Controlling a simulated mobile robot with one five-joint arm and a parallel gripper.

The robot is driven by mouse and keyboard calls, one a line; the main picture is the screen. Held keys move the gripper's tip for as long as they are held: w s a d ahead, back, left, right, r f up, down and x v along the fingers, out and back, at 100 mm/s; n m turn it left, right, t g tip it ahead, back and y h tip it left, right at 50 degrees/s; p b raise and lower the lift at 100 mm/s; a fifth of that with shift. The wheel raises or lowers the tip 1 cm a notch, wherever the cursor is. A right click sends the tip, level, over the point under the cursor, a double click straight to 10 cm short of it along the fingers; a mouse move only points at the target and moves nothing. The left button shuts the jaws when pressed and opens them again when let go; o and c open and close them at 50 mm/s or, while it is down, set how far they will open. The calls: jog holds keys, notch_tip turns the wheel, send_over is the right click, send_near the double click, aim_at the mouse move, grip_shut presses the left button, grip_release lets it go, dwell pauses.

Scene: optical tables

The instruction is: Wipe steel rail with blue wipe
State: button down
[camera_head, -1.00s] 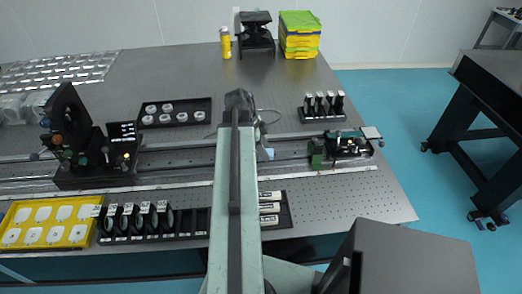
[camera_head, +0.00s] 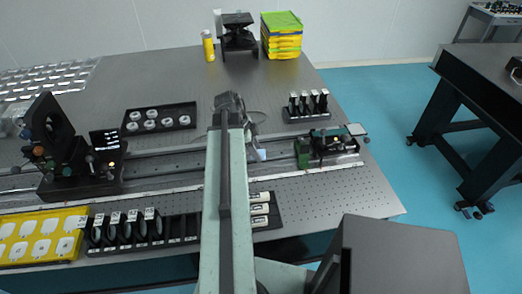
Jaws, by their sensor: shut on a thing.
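The steel rail (camera_head: 180,158) runs left to right across the optical table, behind a pale strip along its front. My arm crosses over it and hides its middle. My gripper (camera_head: 258,143) is mostly hidden behind my arm's end, over or near the rail. A small piece of the pale blue wipe (camera_head: 260,155) shows just right of my arm, at the gripper and against the rail. My gripper is shut on it. I cannot tell whether the wipe touches the rail.
A black mount (camera_head: 72,160) stands on the rail at left, and a green-and-black carriage (camera_head: 326,147) at right. Behind are a black tray of white discs (camera_head: 158,119) and a small holder (camera_head: 306,107). In front are a yellow tray (camera_head: 82,222) and a rack of optics (camera_head: 140,229).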

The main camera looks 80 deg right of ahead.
aim_at(247, 158)
jog(key=shift+w+a+r, duration=0.1)
jog(key=shift+w+a, duration=0.2)
jog(key=shift+w, duration=0.5)
jog(key=shift+w+a+f, duration=0.1)
jog(key=shift+w+a, duration=0.25)
jog(key=shift+w, duration=0.45)
jog(key=shift+w+a+r, duration=0.1)
jog(key=shift+w+a, duration=0.2)
jog(key=shift+w, duration=0.5)
jog(key=shift+w+a+f, duration=0.1)
jog(key=shift+w+a, duration=0.6)
jog(key=shift+w, duration=0.85)
jog(key=shift+w+a+f, duration=0.1)
jog(key=shift+w+a, duration=0.55)
jog(key=shift+w, duration=0.85)
jog(key=shift+w+a, duration=0.7)
jog(key=shift+w, duration=0.85)
jog(key=shift+r, duration=0.1)
notch_tip(247, 158, up, 6)
jog(key=p, duration=0.6)
notch_tip(247, 158, up, 3)
jog(key=p, duration=0.3)
